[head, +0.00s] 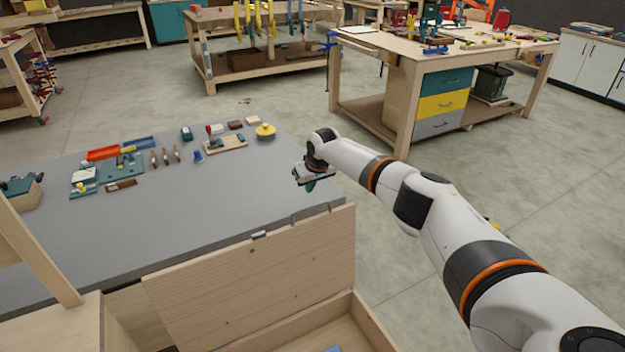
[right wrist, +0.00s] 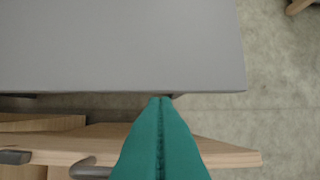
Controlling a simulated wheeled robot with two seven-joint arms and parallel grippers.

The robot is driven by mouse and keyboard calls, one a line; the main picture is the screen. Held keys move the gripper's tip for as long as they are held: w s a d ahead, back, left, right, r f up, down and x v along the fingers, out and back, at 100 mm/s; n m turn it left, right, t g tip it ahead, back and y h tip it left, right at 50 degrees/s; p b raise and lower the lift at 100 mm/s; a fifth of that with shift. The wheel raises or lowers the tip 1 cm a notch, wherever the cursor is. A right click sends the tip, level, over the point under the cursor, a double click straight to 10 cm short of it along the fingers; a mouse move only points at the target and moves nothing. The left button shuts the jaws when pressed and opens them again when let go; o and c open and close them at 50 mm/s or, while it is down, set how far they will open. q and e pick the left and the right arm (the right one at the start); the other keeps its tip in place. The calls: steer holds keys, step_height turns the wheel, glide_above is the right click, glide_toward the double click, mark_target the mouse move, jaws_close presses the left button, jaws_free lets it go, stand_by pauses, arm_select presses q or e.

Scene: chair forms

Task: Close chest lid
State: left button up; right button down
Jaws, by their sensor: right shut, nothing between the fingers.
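The chest lid (head: 258,277) is a pale wooden panel that stands open and raised beside the grey table. The open chest (head: 372,322) is below it, at the bottom of the head view. My right gripper (head: 311,187) is shut and empty, beyond the lid's upper edge and near the table's right end. In the right wrist view its teal fingers (right wrist: 160,100) are together, with a pale wooden edge (right wrist: 230,157), likely the lid's, behind them. I cannot tell whether they touch it. My left gripper is not in view.
The grey table (head: 190,210) holds a yellow round item (head: 265,131), small tools and a red tray (head: 103,153) towards its far side. A workbench with coloured drawers (head: 442,104) stands farther back. Open floor lies to the right of the table.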

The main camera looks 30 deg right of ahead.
arm_select(q)
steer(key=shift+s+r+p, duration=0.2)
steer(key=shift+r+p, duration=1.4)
steer(key=shift+p, duration=0.1)
arm_select(e)
steer(key=shift+s+a+f, duration=0.1)
steer(key=shift+s+f, duration=0.15)
steer(key=shift+s, duration=0.35)
steer(key=shift+s+d+f, duration=0.1)
steer(key=shift+s+f, duration=0.2)
steer(key=shift+s, duration=0.3)
steer(key=shift+s+a+f, duration=0.1)
steer(key=shift+s+f, duration=0.15)
steer(key=shift+s, duration=0.35)
